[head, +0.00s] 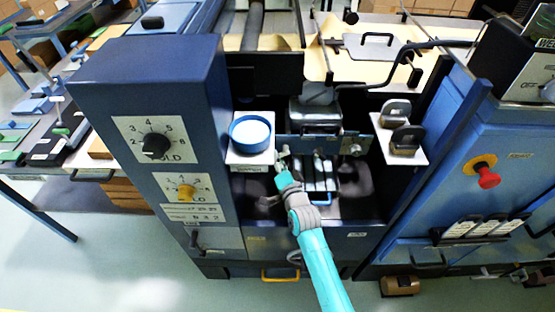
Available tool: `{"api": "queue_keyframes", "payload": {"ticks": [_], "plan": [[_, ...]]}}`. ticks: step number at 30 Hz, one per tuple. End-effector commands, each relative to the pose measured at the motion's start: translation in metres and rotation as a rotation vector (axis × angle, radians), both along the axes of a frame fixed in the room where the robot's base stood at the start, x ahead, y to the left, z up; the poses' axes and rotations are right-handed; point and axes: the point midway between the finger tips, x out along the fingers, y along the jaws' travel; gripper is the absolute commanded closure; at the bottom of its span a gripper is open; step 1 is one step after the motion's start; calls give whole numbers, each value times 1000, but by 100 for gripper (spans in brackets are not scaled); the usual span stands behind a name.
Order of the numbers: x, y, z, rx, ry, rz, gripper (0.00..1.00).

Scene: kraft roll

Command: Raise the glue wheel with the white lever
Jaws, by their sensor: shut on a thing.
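My teal arm reaches in from the bottom right, and my grey gripper (281,163) is in the open bay of the blue machine, at the left end of a dark crossbar (310,146). It is shut on a small pale piece at that end, which looks like the white lever; the fingers cover most of it. Behind and below the crossbar are several pale upright strips (318,172) and dark rounded parts. I cannot tell for sure which part is the glue wheel; the bay is dark and my gripper hides some of it.
A blue-rimmed round pot (250,133) sits on a white shelf just left of my gripper. Dark-handled tools (402,142) stand on a white plate at right. The blue cabinet with dials (155,142) and the right panel with a red knob (487,177) flank the bay.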

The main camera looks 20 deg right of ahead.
Motion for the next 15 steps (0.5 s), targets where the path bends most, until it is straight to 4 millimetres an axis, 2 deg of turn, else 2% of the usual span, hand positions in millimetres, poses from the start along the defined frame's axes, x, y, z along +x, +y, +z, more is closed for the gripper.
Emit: {"api": "queue_keyframes", "payload": {"ticks": [15], "plan": [[0,-1,12,421,-136,0,100]]}}
